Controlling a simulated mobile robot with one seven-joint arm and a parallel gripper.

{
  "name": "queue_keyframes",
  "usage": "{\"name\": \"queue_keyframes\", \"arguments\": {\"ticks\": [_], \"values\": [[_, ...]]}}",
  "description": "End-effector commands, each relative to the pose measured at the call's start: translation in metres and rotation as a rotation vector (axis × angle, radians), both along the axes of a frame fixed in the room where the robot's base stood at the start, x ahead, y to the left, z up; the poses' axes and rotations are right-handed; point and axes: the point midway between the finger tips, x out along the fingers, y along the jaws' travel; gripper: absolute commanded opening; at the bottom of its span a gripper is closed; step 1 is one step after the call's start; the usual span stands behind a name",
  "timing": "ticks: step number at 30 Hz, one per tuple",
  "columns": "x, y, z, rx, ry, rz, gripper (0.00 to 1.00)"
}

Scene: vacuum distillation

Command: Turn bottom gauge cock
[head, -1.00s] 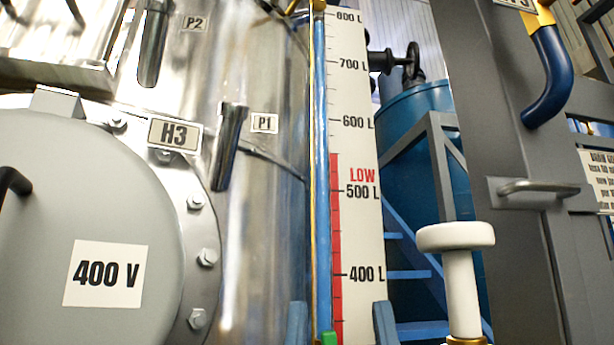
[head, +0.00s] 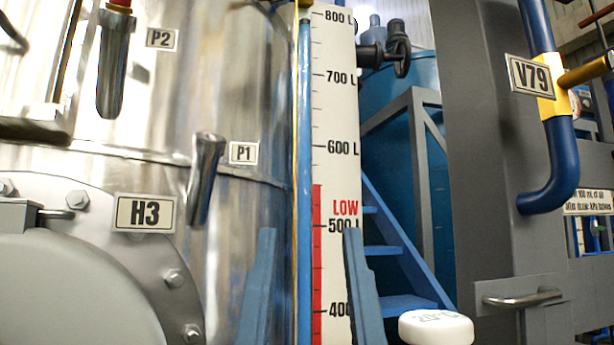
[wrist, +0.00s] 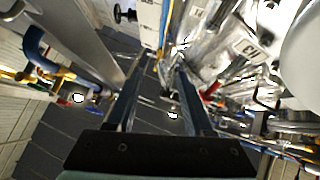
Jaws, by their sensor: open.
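The level gauge is a tall blue sight tube (head: 305,130) beside a white scale board (head: 334,120) marked in litres, with a red LOW band. The gauge's lower end, where a bottom cock would sit, is below the head view's edge. I cannot make out the cock in the wrist view. My gripper (head: 310,236) is open, its two blue fingers pointing up on either side of the gauge in the picture, at about the 500 L mark.
Blue steps (head: 400,262) are behind the gauge at right. A grey cabinet with a metal handle (head: 522,297) and a blue pipe (head: 555,170) stands further right. A white knob (head: 436,328) is low in front.

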Motion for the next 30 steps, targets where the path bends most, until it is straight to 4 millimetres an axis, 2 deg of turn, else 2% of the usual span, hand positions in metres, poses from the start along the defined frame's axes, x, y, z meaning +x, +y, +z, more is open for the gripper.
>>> {"name": "queue_keyframes", "arguments": {"ticks": [1, 6, 18, 27, 30], "values": [[0.000, 0.000, 0.011, 0.000, 0.000, 0.000, 0.53], [0.000, 0.000, 0.021, 0.000, 0.000, 0.000, 0.53], [0.000, 0.000, 0.022, 0.000, 0.000, 0.000, 0.53], [0.005, 0.001, 0.024, 0.007, 0.012, 0.014, 0.00], [0.021, 0.004, 0.028, 0.033, 0.047, 0.062, 0.00]]}}
